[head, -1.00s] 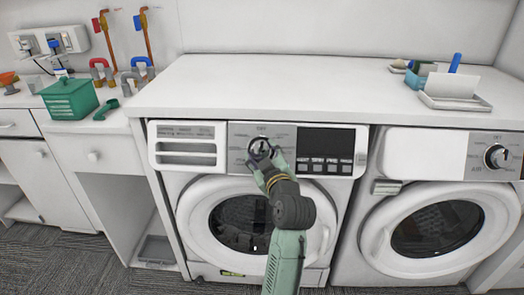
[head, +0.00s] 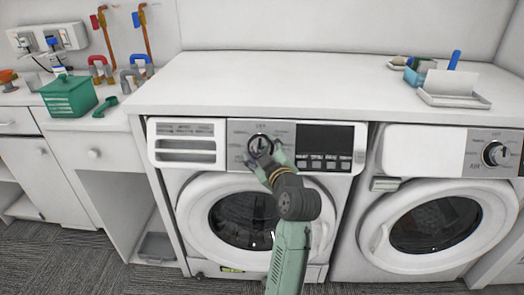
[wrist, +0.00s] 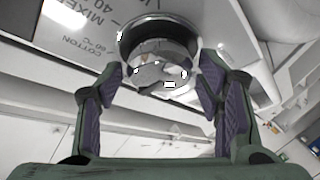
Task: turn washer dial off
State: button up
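The left washer (head: 255,205) has a round silver and dark dial (head: 261,143) on a grey panel, left of its dark display. In the wrist view the dial (wrist: 158,45) stands between my two fingertips, with printed labels such as "COTTON" and "MIXED" beside it. My gripper (head: 262,158) is at the lower edge of the dial in the head view and partly covers it. Its purple-padded fingers are spread, one on each side of the dial (wrist: 160,80). I cannot tell whether the pads touch it. The dial's exact setting is unclear.
A second washer (head: 430,225) with its own dial (head: 495,153) stands to the right. The white countertop (head: 290,85) above holds a tray (head: 455,98) at the right. A green basket (head: 69,97) sits on the left counter. Both washer doors are closed.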

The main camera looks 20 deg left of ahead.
jog(key=shift+o, duration=0.8)
jog(key=v, duration=1.2)
